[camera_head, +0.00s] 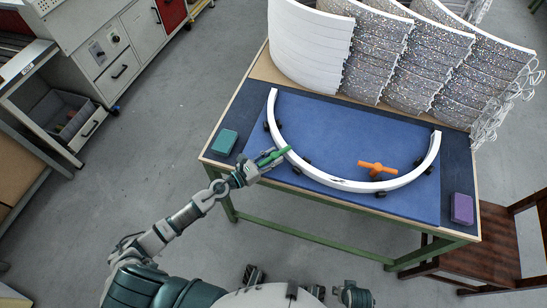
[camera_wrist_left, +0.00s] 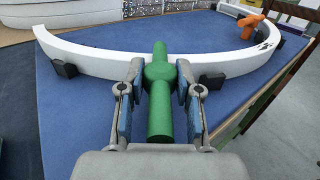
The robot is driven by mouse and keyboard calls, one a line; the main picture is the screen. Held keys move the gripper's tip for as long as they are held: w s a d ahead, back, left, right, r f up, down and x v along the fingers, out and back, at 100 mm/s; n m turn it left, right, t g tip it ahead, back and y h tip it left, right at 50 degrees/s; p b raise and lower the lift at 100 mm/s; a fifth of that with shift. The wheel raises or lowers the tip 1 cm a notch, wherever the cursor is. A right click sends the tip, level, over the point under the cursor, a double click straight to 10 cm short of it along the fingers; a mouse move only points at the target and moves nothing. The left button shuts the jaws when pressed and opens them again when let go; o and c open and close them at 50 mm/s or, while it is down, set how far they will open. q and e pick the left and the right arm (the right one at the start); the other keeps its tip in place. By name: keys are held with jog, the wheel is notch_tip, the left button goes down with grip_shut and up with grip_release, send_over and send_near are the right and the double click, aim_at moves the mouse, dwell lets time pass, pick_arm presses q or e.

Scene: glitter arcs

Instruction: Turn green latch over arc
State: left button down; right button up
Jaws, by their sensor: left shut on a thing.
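The green latch (camera_wrist_left: 160,92) is a round bar with a thick hub. In the left wrist view its far end reaches over the white arc's rim. It also shows in the head view (camera_head: 272,157). My left gripper (camera_wrist_left: 160,88) is shut on the latch, one finger on each side of the hub. The white arc (camera_head: 330,180) is a curved strip lying on the blue mat (camera_head: 320,135). An orange latch (camera_head: 377,168) lies at the arc's right part, and it shows in the left wrist view (camera_wrist_left: 257,22). My right gripper is not clearly seen.
Several black blocks (camera_head: 300,167) sit along the arc. A teal block (camera_head: 225,141) lies at the table's left and a purple block (camera_head: 462,208) at its right. White and glittery curved panels (camera_head: 380,55) stand at the back. A wooden chair (camera_head: 500,245) stands at the right.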

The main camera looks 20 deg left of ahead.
jog(key=shift+r, duration=0.35)
pick_arm(q)
jog(key=c, duration=1.1)
grip_release()
jog(key=shift+a, duration=0.1)
jog(key=v, duration=1.2)
jog(key=shift+w+a, duration=0.1)
jog(key=shift+a, duration=0.05)
